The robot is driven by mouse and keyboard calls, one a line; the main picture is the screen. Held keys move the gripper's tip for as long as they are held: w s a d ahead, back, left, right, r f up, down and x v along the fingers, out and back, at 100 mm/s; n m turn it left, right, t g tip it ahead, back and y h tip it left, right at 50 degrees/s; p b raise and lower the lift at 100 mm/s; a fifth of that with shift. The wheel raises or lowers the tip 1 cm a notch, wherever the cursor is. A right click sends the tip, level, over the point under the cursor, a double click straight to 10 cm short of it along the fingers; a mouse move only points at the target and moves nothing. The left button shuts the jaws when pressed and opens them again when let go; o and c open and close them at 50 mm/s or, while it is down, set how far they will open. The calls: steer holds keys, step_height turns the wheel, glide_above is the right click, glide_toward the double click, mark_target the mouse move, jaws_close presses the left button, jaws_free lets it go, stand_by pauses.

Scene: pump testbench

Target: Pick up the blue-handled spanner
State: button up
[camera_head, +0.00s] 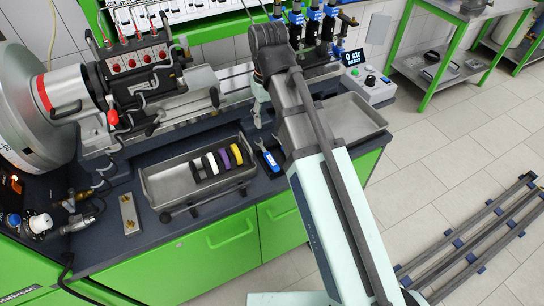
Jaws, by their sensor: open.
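The blue-handled spanner (270,160) lies on the dark bench top, just right of the metal tray with the discs. Its blue handle points toward the front edge and its grey head is at the far end. My arm reaches up and over the bench, close to the right of the spanner. My gripper (258,118) shows small and partly hidden behind the arm, beyond the spanner and apart from it. It is open, and I see nothing held in it.
A metal tray (160,188) holds several black, white, purple and yellow discs. A second tray (372,118) stands behind my arm on the right, near a control box (369,84) with a display. A large pump (55,95) fills the left. Bench top beside the spanner is narrow.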

mark_target(270, 158)
steer(key=shift+d+f+p, duration=0.1)
steer(key=shift+f+p, duration=1.65)
steer(key=shift+f, duration=6.75)
jaws_close()
